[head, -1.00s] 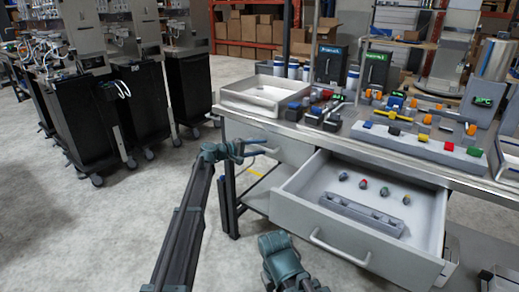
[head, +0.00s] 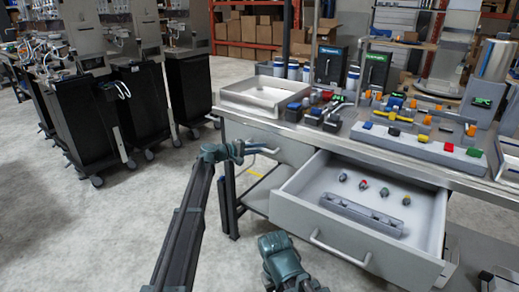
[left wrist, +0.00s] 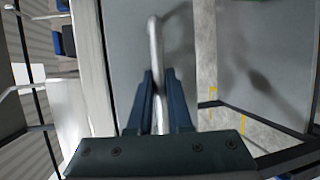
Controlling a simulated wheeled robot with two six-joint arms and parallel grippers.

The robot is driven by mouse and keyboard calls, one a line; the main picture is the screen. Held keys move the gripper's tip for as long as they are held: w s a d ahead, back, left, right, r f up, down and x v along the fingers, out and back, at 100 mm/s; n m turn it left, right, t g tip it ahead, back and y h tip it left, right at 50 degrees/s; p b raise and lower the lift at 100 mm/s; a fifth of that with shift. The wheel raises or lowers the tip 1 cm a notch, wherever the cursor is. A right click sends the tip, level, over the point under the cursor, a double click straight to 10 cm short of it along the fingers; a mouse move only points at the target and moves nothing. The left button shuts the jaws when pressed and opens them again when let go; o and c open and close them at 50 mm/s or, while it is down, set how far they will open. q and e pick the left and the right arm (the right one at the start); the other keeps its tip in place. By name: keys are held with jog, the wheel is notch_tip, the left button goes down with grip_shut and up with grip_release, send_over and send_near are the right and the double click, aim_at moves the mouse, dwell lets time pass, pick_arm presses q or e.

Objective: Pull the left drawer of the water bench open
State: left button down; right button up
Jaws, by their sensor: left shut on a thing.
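The water bench (head: 330,135) stands at the right in the head view. Its left drawer (head: 290,150) appears closed, its grey front level with the bench frame. My left gripper (head: 262,150) is at that front, shut on its bar handle. In the left wrist view both fingers (left wrist: 159,105) close around the pale handle (left wrist: 156,45), with the grey drawer front (left wrist: 128,60) behind it. The right drawer (head: 365,238) stands open, with several small fittings and a grey rack inside.
A white tray (head: 262,98) sits on the bench's left end, with several colored parts and blocks to its right. Dark wheeled carts (head: 140,100) stand at the left. The open right drawer juts out beside my left arm. The floor (head: 110,230) at left is clear.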

pick_arm(q)
jog(key=shift+s, duration=0.1)
dwell(0.8)
jog(key=s+a, duration=0.9)
jog(key=s, duration=0.3)
jog(key=s+a, duration=0.9)
jog(key=s, duration=0.4)
jog(key=shift+a, duration=0.15)
jog(key=c, duration=0.8)
grip_release()
jog(key=shift+c, duration=0.2)
jog(key=p+v, duration=0.2)
jog(key=v, duration=1.1)
jog(key=shift+s+a+r, duration=0.15)
jog(key=shift+s+a, duration=0.1)
jog(key=shift+a, duration=0.05)
